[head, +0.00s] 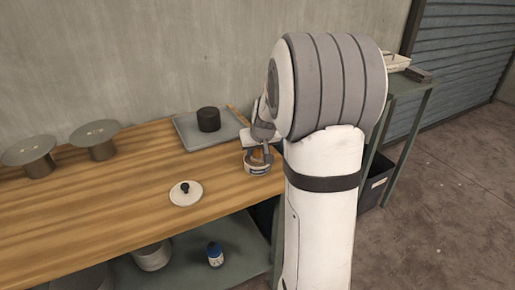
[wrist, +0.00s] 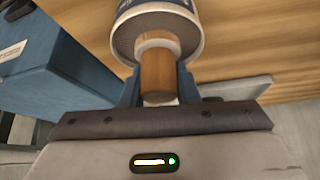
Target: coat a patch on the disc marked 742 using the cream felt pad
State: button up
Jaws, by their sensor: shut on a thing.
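My gripper (head: 259,152) is at the right part of the bench. In the wrist view my gripper (wrist: 159,78) is shut on a short wooden handle (wrist: 158,74). A pale ring, apparently the cream felt pad (wrist: 158,44), shows at the handle's far end. The pad is over or inside the mouth of a round pot (head: 258,168), whose pale rim and dark label also show in the wrist view (wrist: 198,42). I cannot tell whether it touches the contents. Two grey discs, a left one (head: 29,150) and a right one (head: 95,132), sit on stands at the left; no number is readable.
A white lid with a black knob (head: 180,197) lies on the bench (head: 110,220). A grey tray (head: 190,141) holds a dark cylinder (head: 208,119). A blue-labelled bottle (head: 215,254) and a pale pot (head: 152,258) stand below. A labelled bin (head: 376,185) is right.

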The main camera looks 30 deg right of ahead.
jog(key=shift+f, duration=0.1)
jog(key=shift+r+p, duration=2.25)
jog(key=shift+r, duration=1.35)
